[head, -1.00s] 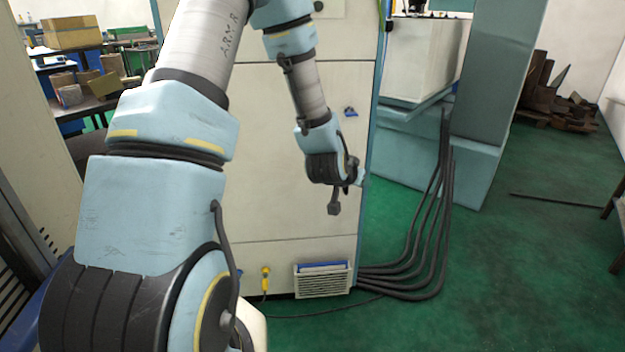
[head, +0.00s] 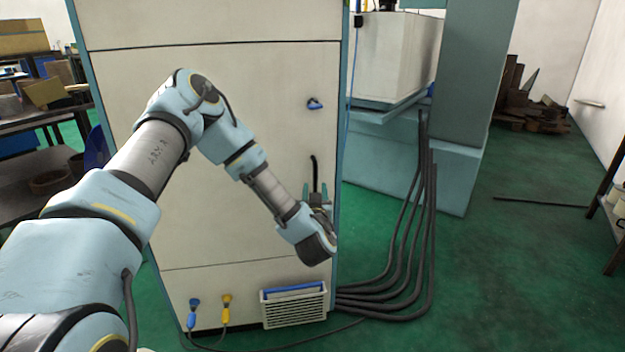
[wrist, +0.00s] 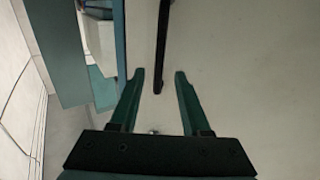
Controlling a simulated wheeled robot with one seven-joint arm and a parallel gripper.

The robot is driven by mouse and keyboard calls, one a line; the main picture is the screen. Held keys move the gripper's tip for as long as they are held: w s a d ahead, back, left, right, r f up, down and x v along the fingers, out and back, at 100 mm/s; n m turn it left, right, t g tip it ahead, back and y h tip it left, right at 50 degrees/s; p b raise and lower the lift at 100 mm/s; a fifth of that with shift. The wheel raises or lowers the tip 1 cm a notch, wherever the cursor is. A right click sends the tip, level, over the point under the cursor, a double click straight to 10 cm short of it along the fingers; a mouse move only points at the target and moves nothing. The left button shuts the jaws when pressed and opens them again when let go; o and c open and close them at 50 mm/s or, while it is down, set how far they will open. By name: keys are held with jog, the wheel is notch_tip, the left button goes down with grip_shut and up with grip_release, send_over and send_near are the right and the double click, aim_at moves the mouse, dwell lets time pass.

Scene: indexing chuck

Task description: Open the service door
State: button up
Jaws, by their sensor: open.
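The service door (head: 230,80) is the large cream panel on the front of the cabinet, flush between two seams. A black bar handle (head: 315,170) stands upright near its right edge, and it also shows in the wrist view (wrist: 163,40). A blue latch (head: 315,103) sits above the handle. My gripper (head: 316,188) is at the handle's lower part, fingers pointing up. In the wrist view my gripper (wrist: 160,75) is open, with the handle's lower end lined up between the two teal fingers. I cannot tell its depth from the door or any contact.
A vent grille (head: 294,305) and blue (head: 193,312) and yellow (head: 226,308) plugs are low on the cabinet. Thick black cables (head: 412,240) run along the floor at right. The green floor (head: 500,270) beyond is mostly clear.

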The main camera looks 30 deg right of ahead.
aim_at(315, 180)
jog(key=x, duration=0.6)
grip_shut()
dwell(0.3)
dwell(1.1)
